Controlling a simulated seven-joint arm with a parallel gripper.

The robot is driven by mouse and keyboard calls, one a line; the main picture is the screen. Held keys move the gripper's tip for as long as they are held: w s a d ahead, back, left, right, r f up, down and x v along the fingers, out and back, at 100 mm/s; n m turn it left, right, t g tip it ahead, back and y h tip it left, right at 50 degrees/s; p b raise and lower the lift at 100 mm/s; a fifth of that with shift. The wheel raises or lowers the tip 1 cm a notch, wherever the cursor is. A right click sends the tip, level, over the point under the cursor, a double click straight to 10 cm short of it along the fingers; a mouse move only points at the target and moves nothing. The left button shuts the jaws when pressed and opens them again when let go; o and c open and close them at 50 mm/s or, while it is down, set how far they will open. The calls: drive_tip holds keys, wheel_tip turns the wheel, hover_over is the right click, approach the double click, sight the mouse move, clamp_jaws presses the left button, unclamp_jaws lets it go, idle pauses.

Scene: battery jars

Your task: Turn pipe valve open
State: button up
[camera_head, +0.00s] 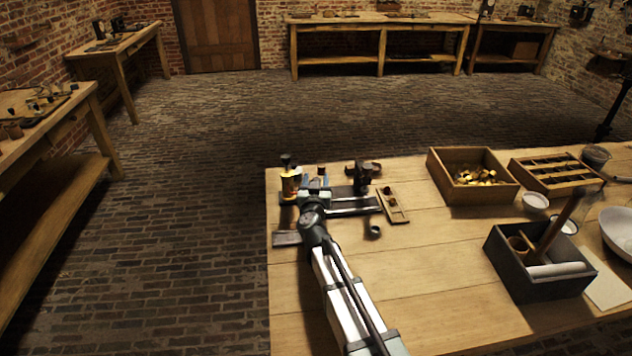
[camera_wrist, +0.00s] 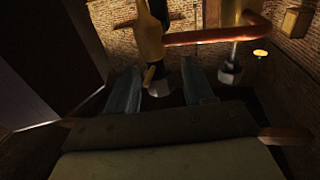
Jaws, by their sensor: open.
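A brass upright fitting with a dark top (camera_head: 290,184) stands at the table's far left corner. In the wrist view a brass valve-like piece (camera_wrist: 150,38) stands upright just ahead of my gripper (camera_wrist: 163,88), with a copper pipe (camera_wrist: 212,38) running right from it to a second brass fitting (camera_wrist: 236,18). My gripper is open, its two fingers apart on either side of the lower part of that piece. Contact cannot be told. In the head view my gripper and wrist hide part of the fittings, and the valve's handle position is unclear.
Right of my gripper are a dark upright post (camera_head: 363,177), a small wooden strip (camera_head: 392,204) and a small dark ring (camera_head: 374,231). A wooden box of brass pieces (camera_head: 473,188) and a dark caddy (camera_head: 540,280) stand farther right.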

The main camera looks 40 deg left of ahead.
drive_tip(key=c, duration=0.9)
drive_tip(key=shift+m+h, duration=0.3)
drive_tip(key=shift+h, duration=0.1)
drive_tip(key=m+h, duration=0.1)
drive_tip(key=m+t+h, duration=0.1)
drive_tip(key=h, duration=0.1)
drive_tip(key=m+t+h, duration=0.1)
drive_tip(key=shift+a+h, duration=0.25)
drive_tip(key=shift+h, duration=0.15)
drive_tip(key=m+h, duration=0.2)
drive_tip(key=h, duration=0.1)
drive_tip(key=m+h, duration=0.2)
drive_tip(key=h, duration=0.2)
drive_tip(key=shift+m+t, duration=0.4)
drive_tip(key=m+g+h, duration=0.1)
drive_tip(key=m+h, duration=0.1)
drive_tip(key=h, duration=0.1)
drive_tip(key=m+g+h, duration=0.1)
drive_tip(key=m+h, duration=0.1)
drive_tip(key=h, duration=0.1)
drive_tip(key=shift+d+m+g+h, duration=0.15)
drive_tip(key=shift+m+g+h, duration=0.95)
drive_tip(key=shift+h, duration=0.4)
drive_tip(key=shift+m, duration=0.3)
